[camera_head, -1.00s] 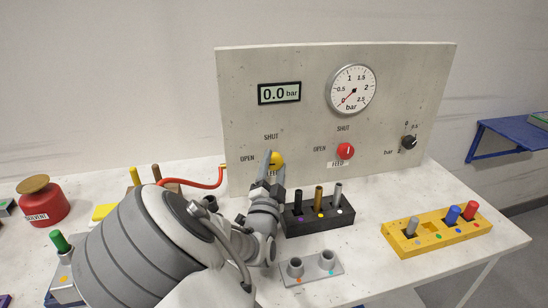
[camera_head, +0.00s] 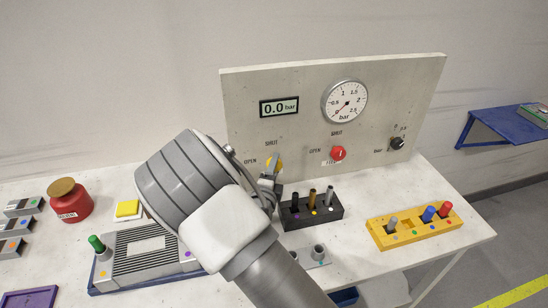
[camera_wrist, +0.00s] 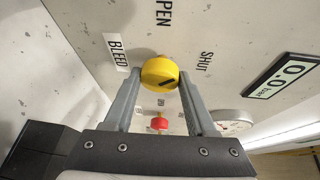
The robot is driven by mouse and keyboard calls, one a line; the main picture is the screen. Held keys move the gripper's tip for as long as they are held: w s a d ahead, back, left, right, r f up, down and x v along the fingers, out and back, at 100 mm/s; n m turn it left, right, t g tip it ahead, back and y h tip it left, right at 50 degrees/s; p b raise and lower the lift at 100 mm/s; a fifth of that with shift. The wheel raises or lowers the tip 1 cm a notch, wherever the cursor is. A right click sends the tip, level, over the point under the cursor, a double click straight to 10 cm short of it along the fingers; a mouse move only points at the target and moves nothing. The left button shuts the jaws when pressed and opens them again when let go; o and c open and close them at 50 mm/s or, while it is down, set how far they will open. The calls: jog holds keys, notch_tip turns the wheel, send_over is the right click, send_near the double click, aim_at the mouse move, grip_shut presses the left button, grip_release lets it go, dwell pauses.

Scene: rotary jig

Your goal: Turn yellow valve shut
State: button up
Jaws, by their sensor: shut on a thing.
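The yellow valve knob (camera_head: 270,162) is on the upright grey panel (camera_head: 410,95), between OPEN and SHUT labels. My gripper (camera_head: 271,173) reaches up to it and partly covers it. In the wrist view the yellow knob (camera_wrist: 160,72) sits between the two fingertips of my gripper (camera_wrist: 160,80), which is shut on it. A dark mark on the knob's face slants toward the side with the SHUT label. The BLEED label stands on the left there. The digital display (camera_head: 279,106) reads 0.0 bar.
A red FEED valve (camera_head: 338,153), a round gauge (camera_head: 344,102) and a black knob (camera_head: 397,143) sit farther right on the panel. A black block (camera_head: 325,212) with pegs stands close to my gripper. A yellow rack (camera_head: 380,236) is at right, a red solvent can (camera_head: 72,203) at left.

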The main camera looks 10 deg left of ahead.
jog(key=m+g+y, duration=0.1)
jog(key=m, duration=0.1)
jog(key=m+g+y+p, duration=0.1)
jog(key=m+g, duration=0.1)
jog(key=m, duration=0.1)
jog(key=shift+d+m, duration=0.1)
jog(key=shift+m, duration=0.2)
jog(key=shift+r, duration=0.1)
dwell(0.3)
jog(key=o, duration=1.4)
jog(key=shift+c, duration=0.2)
jog(key=v, duration=1.7)
jog(key=shift+d+r, duration=0.15)
jog(key=shift+r, duration=0.15)
